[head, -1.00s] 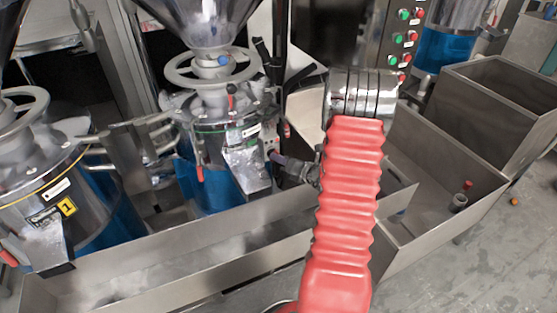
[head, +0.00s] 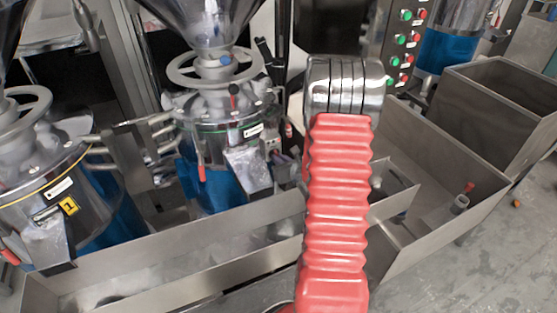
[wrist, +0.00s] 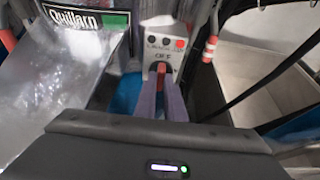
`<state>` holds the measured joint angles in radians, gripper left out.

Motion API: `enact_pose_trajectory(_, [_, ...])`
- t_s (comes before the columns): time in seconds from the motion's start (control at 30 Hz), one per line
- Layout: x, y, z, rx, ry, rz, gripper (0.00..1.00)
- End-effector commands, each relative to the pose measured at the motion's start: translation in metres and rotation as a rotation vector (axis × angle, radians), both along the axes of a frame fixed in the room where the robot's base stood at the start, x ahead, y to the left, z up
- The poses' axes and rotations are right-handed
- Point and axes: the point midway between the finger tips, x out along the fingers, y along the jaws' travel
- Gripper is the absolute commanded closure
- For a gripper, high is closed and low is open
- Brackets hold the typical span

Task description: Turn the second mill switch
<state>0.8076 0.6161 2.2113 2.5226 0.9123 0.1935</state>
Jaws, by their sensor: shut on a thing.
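The second mill (head: 222,130), a metal body with a blue lower part, stands left of my arm in the head view. Its switch box (head: 270,147) is at the mill's right side. In the wrist view the switch panel (wrist: 163,46) shows an OFF label and red buttons. The red switch (wrist: 161,70) is below the label, between the purple fingers of my gripper (wrist: 161,90). My gripper is shut on it. In the head view, my arm hides most of the gripper; only a bit of purple finger shows by the box.
A metal chute (wrist: 65,75) is close on the left in the wrist view. A red-handled lever (wrist: 209,48) is on the right. The first mill (head: 58,190) stands at the left in the head view. A steel trough (head: 170,262) runs in front of the mills.

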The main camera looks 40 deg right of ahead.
Motion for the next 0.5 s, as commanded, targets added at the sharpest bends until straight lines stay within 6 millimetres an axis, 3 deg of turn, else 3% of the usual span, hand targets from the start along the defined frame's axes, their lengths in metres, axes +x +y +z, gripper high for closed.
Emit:
enact_pose_trajectory(0.47, [-0.0009, 0.0017, -0.0031, -0.011, 0.010, 0.002, 1.00])
enact_pose_trajectory(0.5, [-0.0009, 0.0017, -0.0031, -0.011, 0.010, 0.002, 0.88])
